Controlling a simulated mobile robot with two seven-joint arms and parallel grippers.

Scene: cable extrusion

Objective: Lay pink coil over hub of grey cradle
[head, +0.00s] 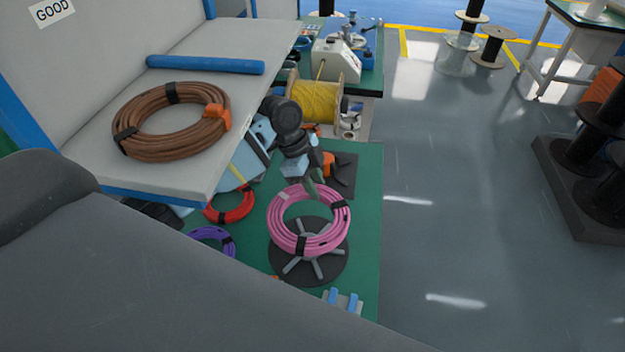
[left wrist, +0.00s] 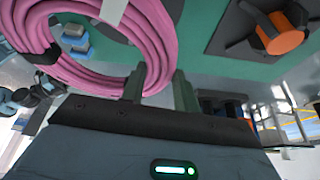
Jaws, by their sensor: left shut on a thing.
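The pink coil (head: 276,225) has black ties and a pale tag. In the head view it overlaps the far part of the grey cradle (head: 335,270), a dark round plate with light grey spokes. The cradle's near spokes show below the coil, and part of its middle shows through the coil's opening. I cannot tell how high the coil is above it. My left gripper (head: 311,188) is shut on the coil's far edge. In the left wrist view the pink coil (left wrist: 90,77) passes between the fingers of my left gripper (left wrist: 160,88). My right gripper is not in view.
A dark cradle with an orange hub (left wrist: 281,38) stands behind. A red coil (head: 230,207) and a purple coil (head: 214,235) lie left, partly under a raised shelf (head: 190,178) bearing a brown coil (head: 150,147). Blue-topped blocks (head: 343,300) sit in front.

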